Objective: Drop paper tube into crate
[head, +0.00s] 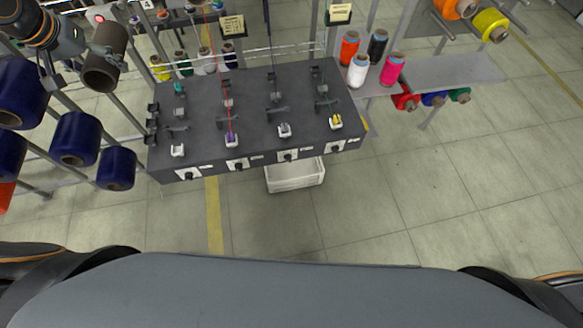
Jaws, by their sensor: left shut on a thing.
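A brown paper tube (104,62) shows at the upper left, tilted, with its open end facing me. My left gripper (76,44) is shut on it and holds it up in front of the thread rack. The fingertips are small and dark, so their exact hold on the tube is hard to make out. A white crate (296,181) stands on the floor below the front edge of the winding machine, far to the right of the tube. The machine hides its back part. My right gripper is not in view.
The dark winding machine (255,122) with several bobbin stations fills the middle. Blue thread cones (73,138) hang on the left rack. Colored cones (392,69) stand on a grey shelf (445,76) to the right. The floor in front is clear.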

